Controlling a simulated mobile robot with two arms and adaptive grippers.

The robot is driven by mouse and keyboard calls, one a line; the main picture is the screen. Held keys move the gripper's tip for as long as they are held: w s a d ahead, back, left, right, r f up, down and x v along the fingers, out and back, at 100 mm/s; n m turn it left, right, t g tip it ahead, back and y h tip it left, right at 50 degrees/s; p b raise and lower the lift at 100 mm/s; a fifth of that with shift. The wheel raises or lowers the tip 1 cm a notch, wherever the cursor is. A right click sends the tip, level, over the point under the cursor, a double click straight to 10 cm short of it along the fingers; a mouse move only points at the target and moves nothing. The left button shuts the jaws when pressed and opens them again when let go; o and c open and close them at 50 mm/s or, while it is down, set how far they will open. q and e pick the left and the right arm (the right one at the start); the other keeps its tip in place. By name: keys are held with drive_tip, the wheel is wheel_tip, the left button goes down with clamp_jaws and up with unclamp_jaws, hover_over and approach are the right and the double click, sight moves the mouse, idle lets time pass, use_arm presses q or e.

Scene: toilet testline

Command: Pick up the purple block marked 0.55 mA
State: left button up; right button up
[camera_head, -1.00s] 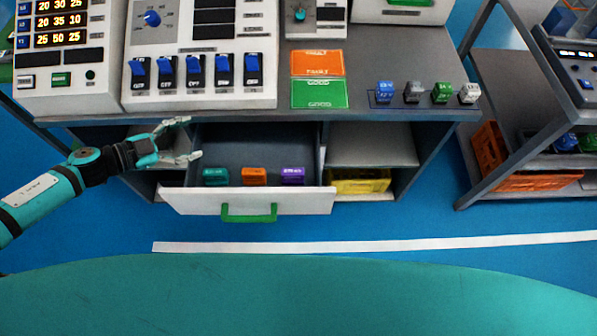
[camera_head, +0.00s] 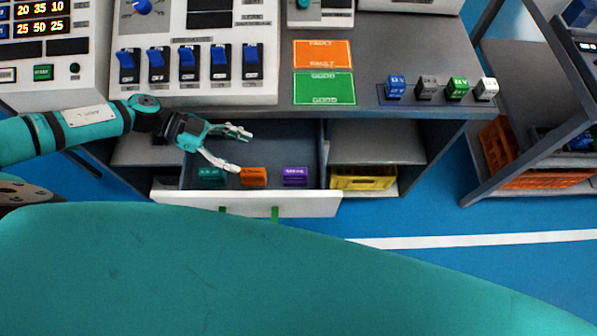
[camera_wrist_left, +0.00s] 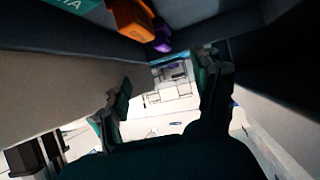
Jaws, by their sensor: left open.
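The purple block (camera_head: 294,176) lies in the open drawer (camera_head: 300,203), at the right end of a row with an orange block (camera_head: 253,176) and a teal block (camera_head: 211,176). Its marking is too small to read. My left gripper (camera_head: 243,150) is open and empty, over the drawer, left of the purple block and apart from it. In the left wrist view the gripper (camera_wrist_left: 165,88) is open, with the purple block (camera_wrist_left: 161,38) and the orange block (camera_wrist_left: 131,20) beyond it near the top. My right gripper is not in view.
The bench with switches (camera_head: 189,62) overhangs the drawer's back. Blue, grey, green and white blocks, with the green one (camera_head: 457,88) among them, stand on the bench top. A yellow crate (camera_head: 362,178) sits right of the drawer. A shelf with an orange crate (camera_head: 498,146) stands farther right.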

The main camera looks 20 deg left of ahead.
sight(286, 170)
use_arm(q)
drive_tip(key=x, duration=0.9)
drive_tip(key=shift+w+d+f+p, duration=0.15)
drive_tip(key=shift+d+f+p, duration=0.05)
drive_tip(key=shift+d+p, duration=0.15)
drive_tip(key=x, duration=0.5)
drive_tip(key=shift+w, duration=0.15)
clamp_jaws()
